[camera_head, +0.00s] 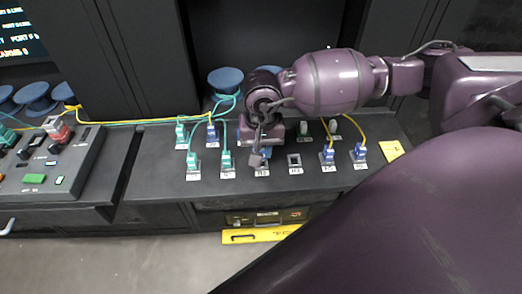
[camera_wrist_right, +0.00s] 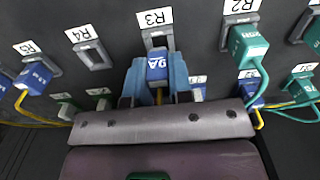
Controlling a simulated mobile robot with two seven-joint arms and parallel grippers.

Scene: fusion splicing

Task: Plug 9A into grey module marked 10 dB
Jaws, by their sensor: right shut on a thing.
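A blue plug labelled 9A (camera_wrist_right: 157,68) is in my right gripper (camera_wrist_right: 158,82), between its two blue-grey fingers, in the right wrist view. The plug's front is at the grey socket marked R3 (camera_wrist_right: 157,38); I cannot tell whether it is seated or just short of it. A yellow cable runs back from the plug under the gripper. In the head view my right gripper (camera_head: 259,153) is over the front row of the panel and mostly hides the plug. I cannot read a 10 dB mark on any module. My left gripper is not in view.
The empty socket R4 (camera_wrist_right: 95,55) is beside R3; teal plugs, one at R2 (camera_wrist_right: 246,45), and a blue plug at R5 (camera_wrist_right: 34,76) stand close by. Two small grey modules (camera_head: 305,127) (camera_head: 333,126) stand behind. Yellow and teal cables cross the panel (camera_head: 150,178).

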